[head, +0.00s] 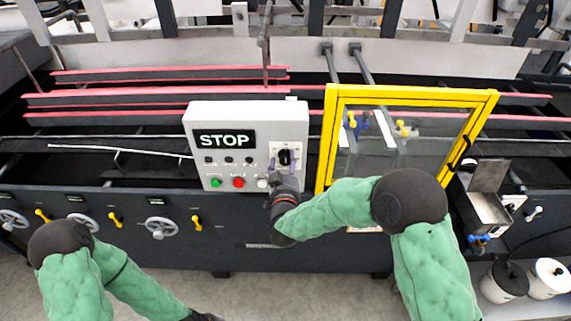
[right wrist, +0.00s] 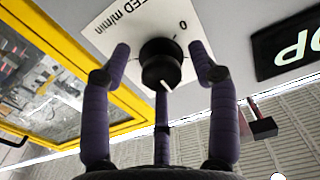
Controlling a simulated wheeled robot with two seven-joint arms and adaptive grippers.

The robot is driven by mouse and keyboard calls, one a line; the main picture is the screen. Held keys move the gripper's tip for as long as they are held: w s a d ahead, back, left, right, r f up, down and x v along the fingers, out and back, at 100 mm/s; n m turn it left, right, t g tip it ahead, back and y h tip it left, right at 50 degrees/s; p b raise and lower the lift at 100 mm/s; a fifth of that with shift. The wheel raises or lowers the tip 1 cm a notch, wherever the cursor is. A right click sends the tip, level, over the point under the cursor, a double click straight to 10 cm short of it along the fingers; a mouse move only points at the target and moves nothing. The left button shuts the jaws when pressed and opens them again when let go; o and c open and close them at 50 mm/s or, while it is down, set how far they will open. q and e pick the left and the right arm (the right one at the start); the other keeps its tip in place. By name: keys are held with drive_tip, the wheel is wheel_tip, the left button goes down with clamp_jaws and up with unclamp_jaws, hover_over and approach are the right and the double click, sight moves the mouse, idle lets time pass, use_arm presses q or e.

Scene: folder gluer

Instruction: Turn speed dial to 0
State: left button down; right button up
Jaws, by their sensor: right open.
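A printed 0 (right wrist: 183,25) stands above and to the right of the dial. My right gripper (head: 283,165) is open in front of the dial. Its purple fingers (right wrist: 160,60) are spread on both sides of the dial, with a third finger below; contact cannot be told. My left gripper is out of view; its arm is at lower left.
A STOP display (head: 224,139) is left of the dial. Green (head: 215,183) and red (head: 239,182) buttons sit below it. A yellow-framed guard door (head: 328,135) stands close to the right of the panel. Handwheels (head: 160,228) line the machine's lower front.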

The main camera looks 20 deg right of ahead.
drive_tip(key=c, duration=1.2)
drive_tip(key=shift+o, duration=0.2)
drive_tip(key=shift+n, duration=0.3)
drive_tip(key=n+p, duration=0.1)
drive_tip(key=n, duration=0.4)
drive_tip(key=shift+f, duration=0.1)
drive_tip(key=n+p, duration=0.2)
drive_tip(key=n, duration=0.4)
drive_tip(key=shift+s+d+n, duration=0.1)
drive_tip(key=shift+n, duration=0.3)
drive_tip(key=n+p, duration=0.2)
drive_tip(key=n, duration=0.4)
drive_tip(key=n+p, duration=0.2)
drive_tip(key=n, duration=0.3)
drive_tip(key=shift+n, duration=0.3)
